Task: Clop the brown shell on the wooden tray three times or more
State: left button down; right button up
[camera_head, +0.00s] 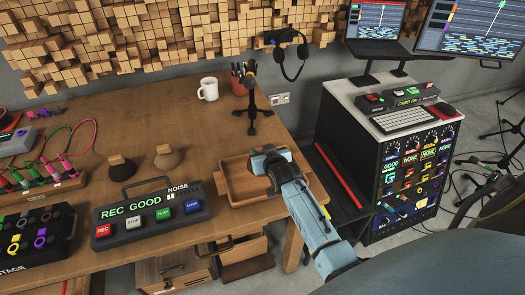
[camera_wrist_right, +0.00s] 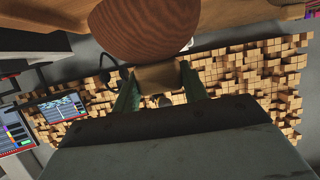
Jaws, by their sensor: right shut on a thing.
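The wooden tray (camera_head: 232,190) lies on the workbench in the head view. My right gripper (camera_head: 268,168) is over the tray's right part and covers some of it. In the right wrist view my right gripper (camera_wrist_right: 158,82) is shut on a small wooden block, the handle of the brown shell (camera_wrist_right: 145,28). The shell is round and reddish brown with fine stripes. In the head view the gripper mostly hides it, so I cannot tell whether it touches the tray. My left gripper is not in view.
A small tripod (camera_head: 254,115) and a white mug (camera_head: 208,88) stand behind the tray.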

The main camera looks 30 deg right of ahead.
dwell(0.5)
notch_tip(320, 180, down, 6)
jog(key=b, duration=0.4)
notch_tip(320, 180, up, 6)
jog(key=p, duration=0.5)
jog(key=shift+p, duration=0.3)
